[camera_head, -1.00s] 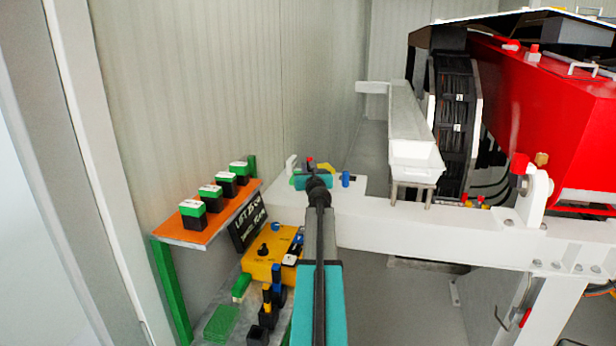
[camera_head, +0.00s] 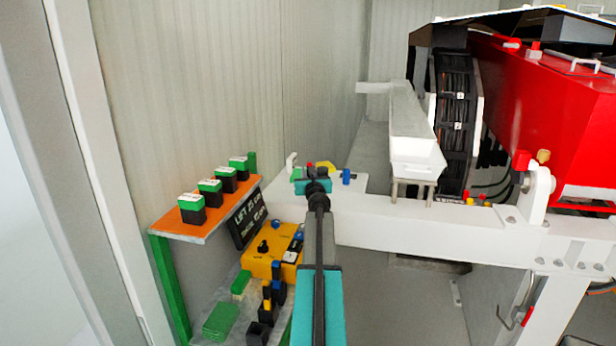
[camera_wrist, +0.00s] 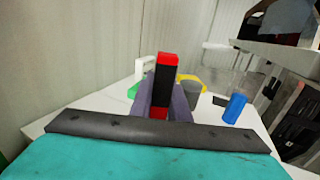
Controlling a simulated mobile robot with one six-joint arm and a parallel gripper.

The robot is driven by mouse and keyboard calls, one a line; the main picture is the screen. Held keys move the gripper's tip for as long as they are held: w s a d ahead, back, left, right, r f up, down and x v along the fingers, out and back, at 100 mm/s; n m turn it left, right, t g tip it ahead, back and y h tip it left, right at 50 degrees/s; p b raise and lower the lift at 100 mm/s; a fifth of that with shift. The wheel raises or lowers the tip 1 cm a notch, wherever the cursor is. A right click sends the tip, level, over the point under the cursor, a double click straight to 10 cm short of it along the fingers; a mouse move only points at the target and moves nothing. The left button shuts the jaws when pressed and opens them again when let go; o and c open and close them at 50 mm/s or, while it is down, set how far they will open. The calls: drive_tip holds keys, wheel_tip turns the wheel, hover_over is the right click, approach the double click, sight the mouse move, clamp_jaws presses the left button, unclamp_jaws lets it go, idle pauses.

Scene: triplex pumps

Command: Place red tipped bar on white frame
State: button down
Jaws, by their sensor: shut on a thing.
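My gripper (camera_wrist: 166,108) is shut on the red tipped bar (camera_wrist: 166,75), a dark bar with a red top end. The bar stands roughly upright between the purple-grey fingers in the wrist view, with a red patch low between them. In the head view my gripper is largely hidden behind my teal wrist, and only a small red spot (camera_head: 310,165) shows beyond it. The white frame (camera_wrist: 95,101) has its flat top below and around my gripper. It also runs to the right in the head view (camera_head: 440,232). Whether the bar touches the frame is hidden.
On the frame top stand a blue cylinder (camera_wrist: 236,107), a grey cylinder (camera_wrist: 192,93), a yellow piece (camera_wrist: 200,78) and a white-and-green piece (camera_head: 293,168). An orange shelf (camera_head: 190,233) with several green-topped blocks and a yellow control box (camera_head: 262,265) are at left.

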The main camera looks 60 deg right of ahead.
idle(0.3)
drive_tip(key=c, duration=1.7)
unclamp_jaws()
drive_tip(key=shift+f, duration=0.1)
drive_tip(key=shift+a, duration=0.1)
drive_tip(key=v, duration=1.2)
drive_tip(key=shift+b, duration=0.4)
drive_tip(key=shift+s, duration=0.1)
